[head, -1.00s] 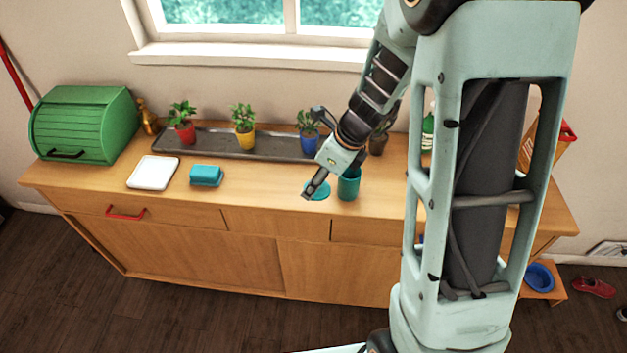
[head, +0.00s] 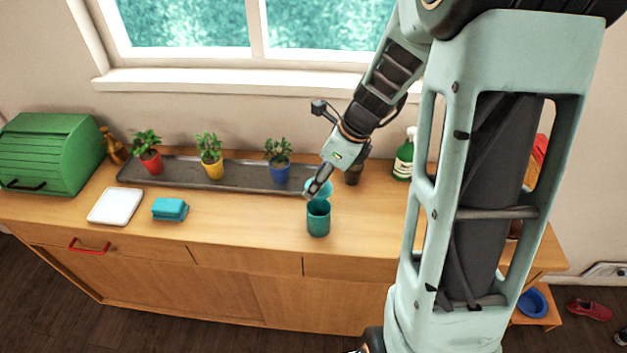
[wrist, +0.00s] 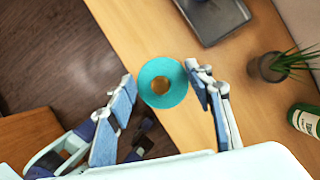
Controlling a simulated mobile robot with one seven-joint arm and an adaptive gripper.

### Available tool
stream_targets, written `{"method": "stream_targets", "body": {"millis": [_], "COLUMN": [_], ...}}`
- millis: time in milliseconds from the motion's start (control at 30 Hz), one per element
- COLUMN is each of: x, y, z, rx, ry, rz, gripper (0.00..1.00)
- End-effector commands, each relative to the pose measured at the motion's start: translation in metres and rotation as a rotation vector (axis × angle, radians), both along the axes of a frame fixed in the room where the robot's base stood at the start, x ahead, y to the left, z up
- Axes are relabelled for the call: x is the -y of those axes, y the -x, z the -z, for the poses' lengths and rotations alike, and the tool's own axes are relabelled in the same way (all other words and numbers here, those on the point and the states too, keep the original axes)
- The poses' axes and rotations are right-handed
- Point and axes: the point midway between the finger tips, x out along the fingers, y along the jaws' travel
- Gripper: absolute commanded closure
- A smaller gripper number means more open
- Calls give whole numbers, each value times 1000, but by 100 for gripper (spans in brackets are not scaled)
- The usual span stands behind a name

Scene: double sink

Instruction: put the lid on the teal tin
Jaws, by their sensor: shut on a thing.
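The teal tin (head: 318,222) stands upright on the wooden counter, its top facing up. The teal lid (head: 322,187) is a round disc just above and slightly behind the tin's mouth in the head view; whether it touches the rim I cannot tell. My gripper (head: 313,190) is shut on the lid. In the wrist view the lid (wrist: 147,90) is a teal ring with a round brown centre, between the two fingers of my gripper (wrist: 162,80). I cannot make out the tin in that view.
Behind is a dark tray (head: 235,175) with potted plants. A dark pot (head: 354,172) and green bottle (head: 403,160) stand to the right. A teal block-like item (head: 170,209), white board (head: 116,206) and green bread box (head: 50,150) are left.

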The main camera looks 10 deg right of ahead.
Motion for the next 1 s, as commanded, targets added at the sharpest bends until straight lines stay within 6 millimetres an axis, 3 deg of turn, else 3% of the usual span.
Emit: {"method": "stream_targets", "body": {"millis": [267, 700, 1000], "x": [2, 1, 1], "y": [0, 0, 0], "z": [5, 45, 63], "rx": [0, 0, -1], "ry": [0, 0, 0], "rz": [1, 1, 2], "gripper": [69, 69, 69]}}
